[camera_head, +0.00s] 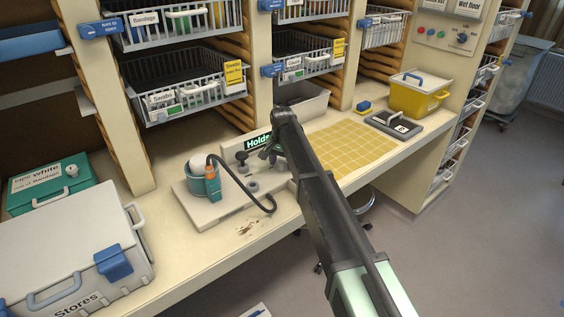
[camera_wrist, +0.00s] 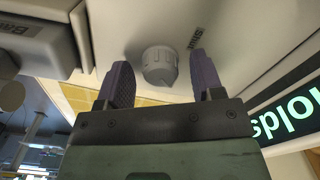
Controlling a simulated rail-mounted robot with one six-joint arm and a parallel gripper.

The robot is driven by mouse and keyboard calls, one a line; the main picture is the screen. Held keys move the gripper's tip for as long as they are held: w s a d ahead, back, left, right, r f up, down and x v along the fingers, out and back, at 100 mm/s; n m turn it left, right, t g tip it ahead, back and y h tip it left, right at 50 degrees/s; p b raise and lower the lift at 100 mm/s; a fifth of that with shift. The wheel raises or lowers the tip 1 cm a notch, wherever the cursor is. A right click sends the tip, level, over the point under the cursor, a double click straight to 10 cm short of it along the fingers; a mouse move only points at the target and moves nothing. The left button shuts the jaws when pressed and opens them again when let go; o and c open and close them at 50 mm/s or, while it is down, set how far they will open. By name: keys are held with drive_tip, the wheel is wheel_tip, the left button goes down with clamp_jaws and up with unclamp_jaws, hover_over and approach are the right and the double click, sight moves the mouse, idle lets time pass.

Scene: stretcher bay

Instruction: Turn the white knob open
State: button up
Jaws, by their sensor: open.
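A pale, ridged round knob (camera_wrist: 160,65) shows in the wrist view on a light panel, with small dark lettering beside it. My gripper (camera_wrist: 159,62) is open, its two purple fingers apart on either side of the knob in the picture. No finger visibly touches it, and the depth gap is hard to judge. In the head view my gripper (camera_head: 272,152) is beside the low bench unit (camera_head: 207,212) with the lit "Holds" display (camera_head: 257,142). My arm covers part of that unit, and I cannot pick out the white knob there.
A teal cup (camera_head: 203,183) with a dark hose (camera_head: 240,190) stands on the unit's left. A yellow gridded mat (camera_head: 352,148) lies to the right. A grey Stores box (camera_head: 75,272) fills the bench's near left. Wire baskets (camera_head: 195,98) hang above.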

sight(282, 162)
drive_tip(key=shift+r, duration=0.1)
wheel_tip(282, 162, up, 11)
drive_tip(key=p, duration=1)
drive_tip(key=shift+f+p, duration=0.2)
drive_tip(key=shift+p, duration=0.2)
drive_tip(key=s+d+n, duration=0.1)
drive_tip(key=s+d, duration=0.7)
drive_tip(key=s, duration=0.4)
drive_tip(key=s+d+f+n+b, duration=0.1)
drive_tip(key=s+d+n, duration=0.1)
drive_tip(key=s+d, duration=0.6)
drive_tip(key=s+d+f+n+b, duration=0.1)
drive_tip(key=s+d, duration=0.6)
drive_tip(key=s, duration=0.9)
drive_tip(key=shift+s+d, duration=0.3)
drive_tip(key=shift+d, duration=0.1)
